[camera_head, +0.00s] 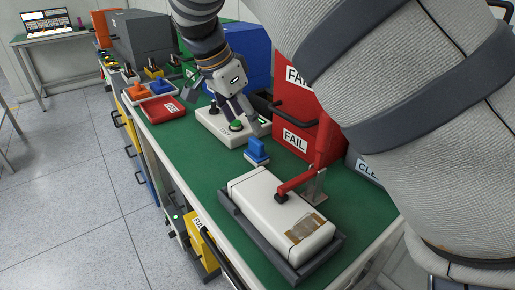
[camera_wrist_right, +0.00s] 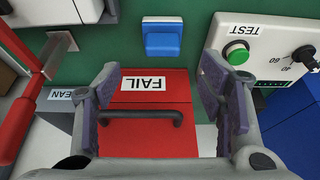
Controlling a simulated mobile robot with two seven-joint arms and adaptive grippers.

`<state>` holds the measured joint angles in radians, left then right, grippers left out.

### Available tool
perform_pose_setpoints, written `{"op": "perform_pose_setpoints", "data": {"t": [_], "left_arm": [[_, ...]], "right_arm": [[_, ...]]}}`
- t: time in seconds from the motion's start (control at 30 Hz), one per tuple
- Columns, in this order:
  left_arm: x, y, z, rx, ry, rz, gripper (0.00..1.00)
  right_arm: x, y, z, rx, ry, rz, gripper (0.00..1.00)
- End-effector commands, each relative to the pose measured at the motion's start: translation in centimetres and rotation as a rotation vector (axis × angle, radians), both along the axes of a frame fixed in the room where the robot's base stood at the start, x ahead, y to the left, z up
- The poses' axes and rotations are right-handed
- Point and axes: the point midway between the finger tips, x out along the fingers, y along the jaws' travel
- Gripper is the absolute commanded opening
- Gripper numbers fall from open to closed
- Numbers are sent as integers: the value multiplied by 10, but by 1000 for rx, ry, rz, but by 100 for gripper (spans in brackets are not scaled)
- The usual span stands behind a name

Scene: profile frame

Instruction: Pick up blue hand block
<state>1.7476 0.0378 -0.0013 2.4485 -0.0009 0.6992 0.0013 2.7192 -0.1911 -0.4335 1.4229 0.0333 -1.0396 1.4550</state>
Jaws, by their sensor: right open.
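The blue hand block (camera_head: 257,147) stands on a small white base on the green bench top, between the white test box (camera_head: 222,130) and the white case in front. In the right wrist view the blue block (camera_wrist_right: 162,36) lies at the top centre, beyond my fingertips. My right gripper (camera_head: 238,110) is open and empty above the test box, apart from the block. Its two fingers (camera_wrist_right: 158,78) show in the wrist view with a gap between them. My left gripper is not in view.
A red FAIL bin (camera_head: 294,140) with a dark handle stands behind the block. A red lever clamp (camera_head: 318,160) reaches over the white case (camera_head: 265,210) in a dark tray. Another blue block (camera_head: 160,86) sits beside an orange one at the left.

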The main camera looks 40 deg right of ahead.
Motion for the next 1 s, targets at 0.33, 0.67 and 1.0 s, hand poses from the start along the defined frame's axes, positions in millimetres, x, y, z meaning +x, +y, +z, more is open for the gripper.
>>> {"op": "perform_pose_setpoints", "data": {"t": [0.33, 0.67, 1.0], "left_arm": [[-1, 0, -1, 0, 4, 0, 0], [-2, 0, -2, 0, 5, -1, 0], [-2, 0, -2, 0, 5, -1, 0]], "right_arm": [[-1, -26, -55, 3, 3, -2, 63], [-1, -38, -80, 1, -1, 0, 63], [-1, -37, -80, 1, -1, 0, 12]]}}
